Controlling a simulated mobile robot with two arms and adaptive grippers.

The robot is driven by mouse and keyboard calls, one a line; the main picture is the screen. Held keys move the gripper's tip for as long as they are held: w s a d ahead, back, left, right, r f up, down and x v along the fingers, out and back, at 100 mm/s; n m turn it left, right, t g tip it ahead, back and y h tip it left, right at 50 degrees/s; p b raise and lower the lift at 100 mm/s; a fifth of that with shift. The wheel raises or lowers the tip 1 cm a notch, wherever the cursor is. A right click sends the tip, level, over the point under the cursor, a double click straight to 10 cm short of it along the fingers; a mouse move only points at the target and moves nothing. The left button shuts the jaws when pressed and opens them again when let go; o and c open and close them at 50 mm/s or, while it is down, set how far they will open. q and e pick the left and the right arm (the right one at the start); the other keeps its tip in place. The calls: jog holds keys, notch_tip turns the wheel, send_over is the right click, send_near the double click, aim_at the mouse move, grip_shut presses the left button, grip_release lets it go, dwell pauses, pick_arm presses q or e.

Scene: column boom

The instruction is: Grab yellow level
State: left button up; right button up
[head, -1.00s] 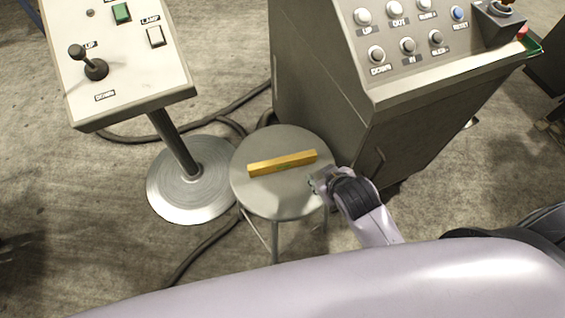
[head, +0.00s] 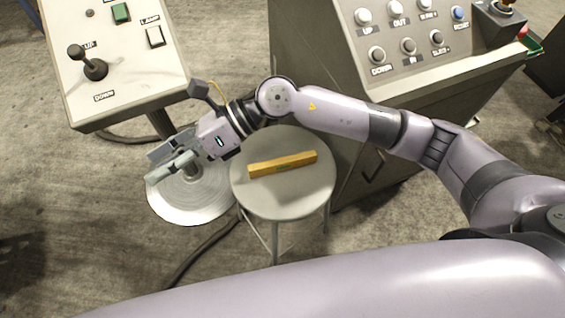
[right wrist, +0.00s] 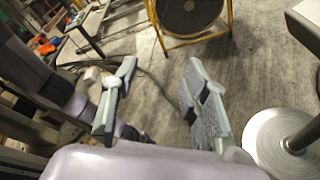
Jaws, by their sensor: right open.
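The yellow level (head: 283,164) is a long bar lying on the round grey stool (head: 290,203), tilted slightly up to the right. My right gripper (head: 167,167) is open and empty, left of the stool and above the round metal base of the pedestal. It is apart from the level, and its fingers point left, away from it. In the right wrist view my right gripper (right wrist: 158,108) shows two spread fingers with only floor between them. The level does not show in the right wrist view. My left gripper is not in view.
A pedestal panel (head: 130,90) with a joystick stands at the left, close to my gripper. A large console (head: 320,70) with several knobs stands behind the stool. A cable (head: 200,250) runs on the floor. The wrist view shows a yellow-framed object (right wrist: 190,15).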

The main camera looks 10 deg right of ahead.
jog(key=w+d+f+n+h, duration=0.3)
jog(key=d+f+h, duration=0.4)
jog(key=d+f, duration=0.1)
jog(key=n+t+h, duration=0.2)
jog(key=t+h, duration=0.1)
jog(key=h, duration=0.4)
send_over(283, 160)
notch_tip(283, 160, down, 3)
jog(key=f, duration=0.5)
jog(key=f+p, duration=0.1)
jog(key=f, duration=0.5)
jog(key=shift+s+d, duration=0.2)
jog(key=shift+w+a+f+p, duration=0.15)
jog(key=shift+f+p, duration=0.1)
jog(key=shift+f, duration=1.3)
jog(key=shift+w+a+f+p, duration=0.1)
jog(key=shift+f+p, duration=0.1)
jog(key=shift+f, duration=1.35)
jog(key=shift+c, duration=0.4)
grip_shut()
